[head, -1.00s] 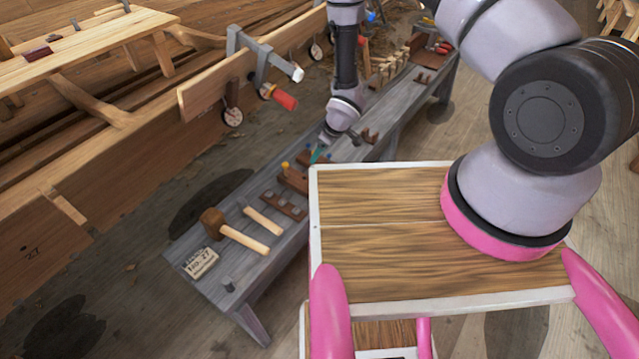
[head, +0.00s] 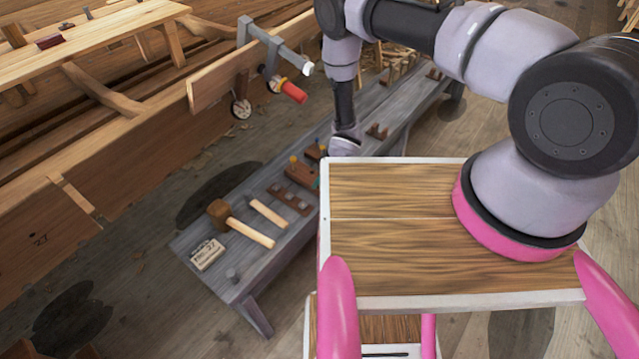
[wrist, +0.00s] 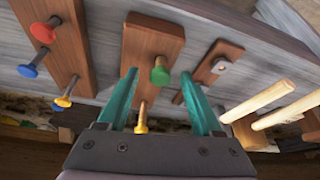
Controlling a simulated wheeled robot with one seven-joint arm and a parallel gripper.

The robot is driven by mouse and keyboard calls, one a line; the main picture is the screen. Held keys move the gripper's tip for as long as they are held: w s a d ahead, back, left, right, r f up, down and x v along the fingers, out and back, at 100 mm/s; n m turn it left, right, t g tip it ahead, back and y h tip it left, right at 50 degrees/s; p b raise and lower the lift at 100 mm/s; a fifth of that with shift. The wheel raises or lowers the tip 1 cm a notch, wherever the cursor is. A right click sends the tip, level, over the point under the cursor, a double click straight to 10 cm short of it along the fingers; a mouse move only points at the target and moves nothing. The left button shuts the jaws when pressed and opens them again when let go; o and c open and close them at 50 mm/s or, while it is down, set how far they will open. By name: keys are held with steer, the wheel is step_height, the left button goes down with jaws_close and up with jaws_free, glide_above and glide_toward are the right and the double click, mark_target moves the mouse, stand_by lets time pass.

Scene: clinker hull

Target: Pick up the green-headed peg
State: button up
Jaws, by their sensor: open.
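The green-headed peg (wrist: 160,73) stands in a brown wooden block (wrist: 150,42) in the wrist view. My gripper (wrist: 159,74) is open, its two teal fingers on either side of the green head with a gap on both sides. Nothing is held. A yellow-headed peg (wrist: 141,122) stands in the same block, nearer the gripper's palm. In the head view the fingers are mostly hidden behind my deck and wrist, and I cannot make out the green head there.
Right are a smaller block (wrist: 218,62) and pale wooden handles (wrist: 262,100). In the head view a mallet (head: 245,228) and a label card (head: 207,254) lie on the grey bench (head: 225,285).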

steer(key=shift+w+a+f, duration=0.15)
steer(key=shift+a+f, duration=0.05)
steer(key=shift+f, duration=0.3)
jaws_close()
